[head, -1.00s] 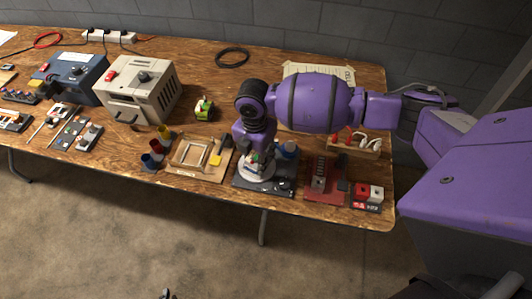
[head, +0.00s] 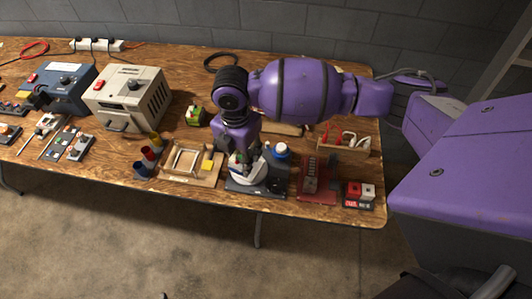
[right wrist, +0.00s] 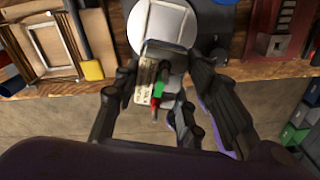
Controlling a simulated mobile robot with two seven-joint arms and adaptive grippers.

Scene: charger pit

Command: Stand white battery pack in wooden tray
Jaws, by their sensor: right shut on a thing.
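My right gripper (right wrist: 158,95) points down over the front right of the table and is shut on a pale, white-looking battery pack (right wrist: 147,72) with green and red parts on it. In the head view the wrist and fingers (head: 239,160) partly hide the pack. Below it is a dark station with a round white plate (right wrist: 165,22); I cannot tell whether the pack touches it. A wooden tray with a raised frame (head: 206,180) lies just left of the station, and also shows in the right wrist view (right wrist: 22,62). My left gripper is not in view.
A red-based rack (head: 313,190) and a red and white block unit (head: 360,191) stand to the right. A wooden box of tools (head: 343,151) is behind them. Coloured cups (head: 148,158) stand left of the tray, with a beige machine (head: 128,95) beyond.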

